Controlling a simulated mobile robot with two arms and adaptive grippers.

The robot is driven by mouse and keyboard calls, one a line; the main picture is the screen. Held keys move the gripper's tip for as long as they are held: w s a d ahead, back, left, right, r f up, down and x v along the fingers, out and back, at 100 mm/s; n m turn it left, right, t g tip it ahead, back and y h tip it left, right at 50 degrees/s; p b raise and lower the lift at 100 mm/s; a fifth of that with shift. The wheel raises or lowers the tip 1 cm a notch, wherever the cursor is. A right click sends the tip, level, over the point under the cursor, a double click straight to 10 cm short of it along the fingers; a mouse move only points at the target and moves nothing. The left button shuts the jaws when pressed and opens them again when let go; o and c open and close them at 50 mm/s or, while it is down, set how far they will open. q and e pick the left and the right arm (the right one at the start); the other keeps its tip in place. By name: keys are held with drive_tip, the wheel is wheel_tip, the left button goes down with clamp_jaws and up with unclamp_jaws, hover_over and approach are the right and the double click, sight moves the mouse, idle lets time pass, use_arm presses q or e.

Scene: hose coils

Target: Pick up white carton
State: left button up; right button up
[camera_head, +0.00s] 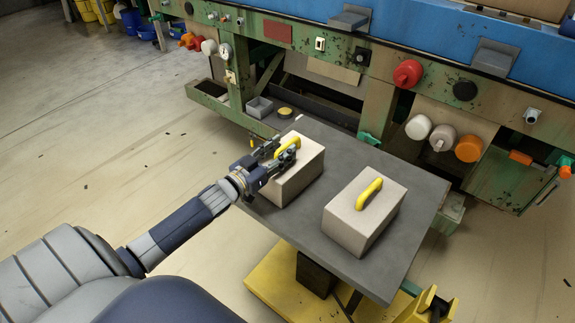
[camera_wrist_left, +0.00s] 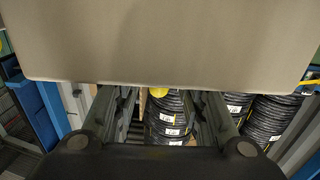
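Two white cartons with yellow handles on top sit on a dark grey table (camera_head: 350,270). My left gripper (camera_head: 281,152) is at the top of the left carton (camera_head: 300,182), by its yellow handle (camera_head: 288,144). In the left wrist view this carton (camera_wrist_left: 165,40) fills the upper part. My left gripper (camera_wrist_left: 165,105) shows there with its fingers apart, and a small yellow piece of the handle (camera_wrist_left: 158,92) lies between them. Contact is hard to tell. The right carton (camera_head: 365,211) stands apart, its handle (camera_head: 369,193) free. My right gripper is not in view.
A green and blue machine (camera_head: 390,60) with red, white and orange knobs stands behind the table. A yellow base (camera_head: 275,285) is under the table. Several black hose coils (camera_wrist_left: 168,115) show in the wrist view. The floor (camera_head: 90,140) at left is clear.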

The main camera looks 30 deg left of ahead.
use_arm(q)
drive_tip(key=w, duration=0.3)
drive_tip(key=shift+w+d, duration=0.15)
drive_tip(key=shift+d, duration=0.15)
clamp_jaws()
drive_tip(key=shift+r, duration=0.2)
